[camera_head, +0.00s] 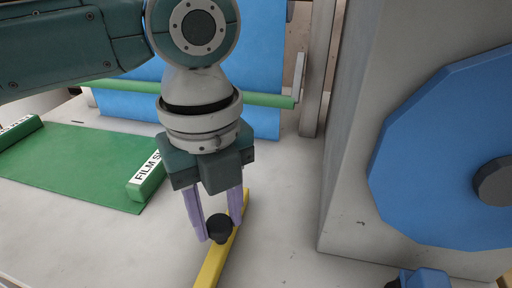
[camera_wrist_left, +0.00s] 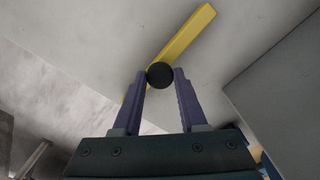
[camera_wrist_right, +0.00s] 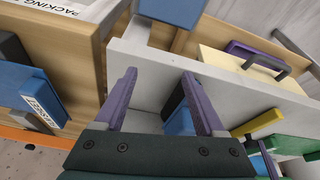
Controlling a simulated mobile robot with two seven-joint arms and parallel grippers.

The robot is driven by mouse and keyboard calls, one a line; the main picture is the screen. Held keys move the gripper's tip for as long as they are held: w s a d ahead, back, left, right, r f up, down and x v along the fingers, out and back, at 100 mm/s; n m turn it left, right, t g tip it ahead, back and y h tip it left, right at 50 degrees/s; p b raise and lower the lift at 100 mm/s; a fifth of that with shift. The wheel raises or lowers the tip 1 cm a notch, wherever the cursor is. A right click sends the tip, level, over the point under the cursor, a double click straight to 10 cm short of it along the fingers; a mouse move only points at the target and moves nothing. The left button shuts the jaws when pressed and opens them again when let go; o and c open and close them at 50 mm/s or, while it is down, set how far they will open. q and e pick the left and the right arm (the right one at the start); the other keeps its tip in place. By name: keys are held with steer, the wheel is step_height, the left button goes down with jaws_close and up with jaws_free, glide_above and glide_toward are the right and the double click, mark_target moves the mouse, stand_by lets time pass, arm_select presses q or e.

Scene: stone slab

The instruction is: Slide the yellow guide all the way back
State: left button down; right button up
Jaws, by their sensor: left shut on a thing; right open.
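The yellow guide (camera_head: 214,262) is a long bar lying on the pale slab, running from the lower edge up behind my left gripper in the head view. A round black knob (camera_head: 219,229) stands on it. My left gripper (camera_head: 218,236) points down with its purple fingers shut on the knob. In the left wrist view the knob (camera_wrist_left: 160,75) sits between the fingertips, and the yellow guide (camera_wrist_left: 185,40) extends to the upper right. My right gripper (camera_wrist_right: 160,82) is open and empty in the right wrist view, over a pale edge.
A green mat (camera_head: 75,165) with a labelled green block (camera_head: 147,178) lies left. A blue sheet with a green bar (camera_head: 268,100) stands behind. A grey housing (camera_head: 350,160) with a large blue disc (camera_head: 440,150) is on the right. Bare slab lies between guide and housing.

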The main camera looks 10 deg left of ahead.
arm_select(q)
steer(key=shift+d, duration=0.1)
stand_by(0.8)
steer(key=d+p, duration=0.2)
steer(key=d, duration=0.2)
steer(key=shift+s+d+r, duration=0.1)
steer(key=shift+d, duration=0.6)
arm_select(e)
steer(key=shift+d+r, duration=0.65)
steer(key=shift+r, duration=0.25)
arm_select(q)
steer(key=shift+c, duration=2.4)
jaws_free()
